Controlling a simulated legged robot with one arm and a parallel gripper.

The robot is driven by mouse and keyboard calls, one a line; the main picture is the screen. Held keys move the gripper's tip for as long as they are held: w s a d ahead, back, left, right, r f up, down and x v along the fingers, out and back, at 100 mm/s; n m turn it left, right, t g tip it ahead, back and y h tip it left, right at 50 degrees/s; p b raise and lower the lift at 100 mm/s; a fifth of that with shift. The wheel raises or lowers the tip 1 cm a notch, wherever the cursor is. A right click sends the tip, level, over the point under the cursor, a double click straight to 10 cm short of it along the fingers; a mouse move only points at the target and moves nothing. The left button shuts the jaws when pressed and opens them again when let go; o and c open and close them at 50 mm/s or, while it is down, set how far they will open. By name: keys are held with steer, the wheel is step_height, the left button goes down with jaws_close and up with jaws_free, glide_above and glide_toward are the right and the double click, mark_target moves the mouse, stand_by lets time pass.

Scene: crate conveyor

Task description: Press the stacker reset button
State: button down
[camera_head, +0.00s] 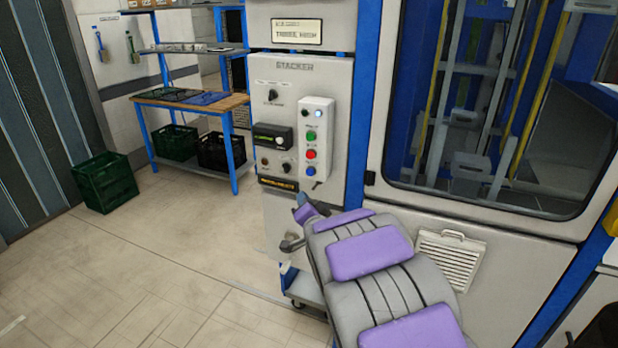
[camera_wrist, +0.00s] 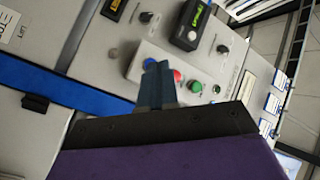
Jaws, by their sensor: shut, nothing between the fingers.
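The stacker panel (camera_head: 335,85) is a light grey cabinet front labelled STACKER. A white button box (camera_head: 318,104) on it carries a whitish lit button (camera_head: 318,114), a green button (camera_head: 311,135), a red button (camera_head: 310,154) and a blue button (camera_head: 311,171), top to bottom. Their small labels are unreadable, so I cannot tell which is reset. My gripper (camera_head: 302,198) is below the box in the head view. In the wrist view my gripper (camera_wrist: 153,72) is shut and empty, its fingers overlapping the box between the blue button (camera_wrist: 150,62) and red button (camera_wrist: 177,76). Contact cannot be told.
Left of the box are a dark display module (camera_head: 272,137) and several knobs. A lever handle (camera_head: 291,244) sticks out below. A blue post (camera_head: 362,100) and a glazed machine door (camera_head: 490,110) stand right. The floor at left is clear up to a green crate (camera_head: 105,182).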

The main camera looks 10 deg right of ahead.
mark_target(310, 172)
steer(key=a+t+y, duration=0.1)
steer(key=w+a+t+y, duration=0.1)
steer(key=a, duration=0.1)
steer(key=shift+w+r+b, duration=0.1)
steer(key=shift+w+b, duration=0.1)
steer(key=shift+b, duration=0.1)
steer(key=shift+w+d, duration=0.1)
steer(key=shift+d, duration=0.05)
steer(key=w+d+p, duration=0.1)
steer(key=w+d, duration=0.3)
steer(key=w, duration=0.3)
steer(key=shift+w+d+p, duration=0.15)
steer(key=shift+d+p, duration=0.15)
steer(key=shift+p, duration=0.05)
steer(key=shift+r, duration=0.1)
stand_by(1.9)
